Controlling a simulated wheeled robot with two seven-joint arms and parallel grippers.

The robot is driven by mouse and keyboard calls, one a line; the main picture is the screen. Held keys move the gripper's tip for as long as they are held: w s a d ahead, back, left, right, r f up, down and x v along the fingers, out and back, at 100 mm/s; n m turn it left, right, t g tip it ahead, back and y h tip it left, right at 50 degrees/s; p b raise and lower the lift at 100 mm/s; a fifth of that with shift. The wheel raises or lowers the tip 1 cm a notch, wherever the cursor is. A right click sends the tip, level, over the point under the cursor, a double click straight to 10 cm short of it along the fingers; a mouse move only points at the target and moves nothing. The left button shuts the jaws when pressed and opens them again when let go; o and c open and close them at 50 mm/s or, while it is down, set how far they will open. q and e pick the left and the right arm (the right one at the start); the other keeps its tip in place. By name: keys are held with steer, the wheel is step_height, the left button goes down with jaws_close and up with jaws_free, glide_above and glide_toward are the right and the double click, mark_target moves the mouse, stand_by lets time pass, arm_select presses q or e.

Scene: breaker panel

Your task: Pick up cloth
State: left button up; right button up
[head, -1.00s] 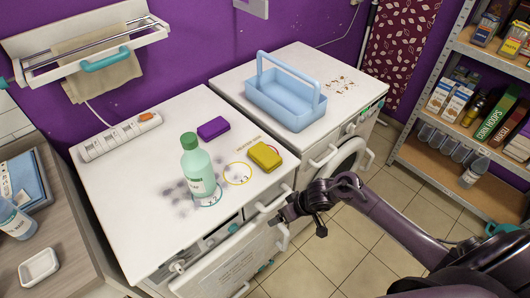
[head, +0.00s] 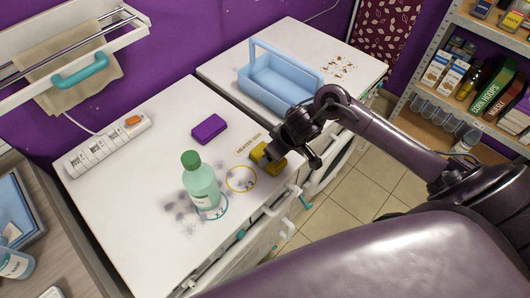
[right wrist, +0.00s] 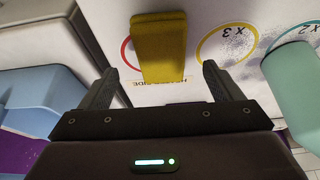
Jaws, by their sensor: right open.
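A beige cloth (head: 62,98) hangs over the wall rack at the upper left, behind a teal handle, far from my right gripper. A yellow sponge-like block (head: 266,156) lies on the white machine top, partly hidden by my right gripper (head: 272,150). In the right wrist view the yellow block (right wrist: 158,48) stands out ahead of and between the two open fingers of the right gripper (right wrist: 160,72); nothing is held. A folded blue cloth (head: 14,212) lies on the counter at the left edge. My left gripper is not in view.
A green-capped bottle (head: 201,183) stands on a marked circle left of the block. A purple block (head: 209,128) and a power strip (head: 105,148) lie behind it. A light blue caddy (head: 278,85) stands on the second machine. Stocked shelves (head: 480,85) are at the right.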

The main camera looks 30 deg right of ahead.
steer(key=x, duration=0.3)
steer(key=shift+a+f, duration=0.1)
steer(key=shift+x, duration=1.1)
steer(key=shift+w+f, duration=0.1)
steer(key=shift+w, duration=0.1)
steer(key=c, duration=1)
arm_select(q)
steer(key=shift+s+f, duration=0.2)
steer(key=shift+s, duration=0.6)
arm_select(e)
steer(key=shift+c, duration=0.3)
